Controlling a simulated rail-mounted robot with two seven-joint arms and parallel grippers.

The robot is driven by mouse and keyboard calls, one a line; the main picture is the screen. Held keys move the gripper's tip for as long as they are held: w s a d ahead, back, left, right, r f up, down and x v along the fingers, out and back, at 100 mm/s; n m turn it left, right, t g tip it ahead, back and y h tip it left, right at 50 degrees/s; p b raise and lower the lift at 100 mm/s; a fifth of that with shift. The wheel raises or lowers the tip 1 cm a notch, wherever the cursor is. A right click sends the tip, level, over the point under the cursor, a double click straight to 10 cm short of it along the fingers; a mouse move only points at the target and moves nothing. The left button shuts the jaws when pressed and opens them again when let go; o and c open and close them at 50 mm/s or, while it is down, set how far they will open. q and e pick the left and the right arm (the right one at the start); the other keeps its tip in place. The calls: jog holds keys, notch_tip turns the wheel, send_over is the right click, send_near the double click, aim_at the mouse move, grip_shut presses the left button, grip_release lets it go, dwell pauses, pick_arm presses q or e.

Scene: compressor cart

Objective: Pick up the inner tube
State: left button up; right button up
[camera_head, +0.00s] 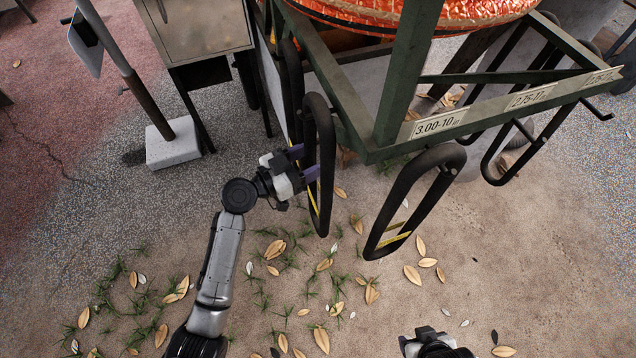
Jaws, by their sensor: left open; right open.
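Black inner tubes hang as long loops from the green metal frame (385,100). One tube (325,190) hangs at the frame's left corner, with another tube (291,85) behind it to the left. A tube with a yellow band (415,195) hangs under the label 3.00-10, and a further tube (515,150) hangs to the right. My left gripper (308,162) is open, its purple fingers at the left side of the corner tube; I cannot tell whether they touch it. My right gripper (428,338) is at the bottom edge, its fingers not clearly visible.
An orange foil-like round object (470,12) sits on top of the frame. A grey metal cabinet (200,30) and a post on a pale block (173,143) stand at the left. The sandy ground with leaves and grass is clear in front.

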pick_arm(q)
jog(key=x, duration=0.2)
jog(key=shift+w+d, duration=0.25)
jog(key=shift+d, duration=0.1)
jog(key=shift+c, duration=0.5)
grip_shut()
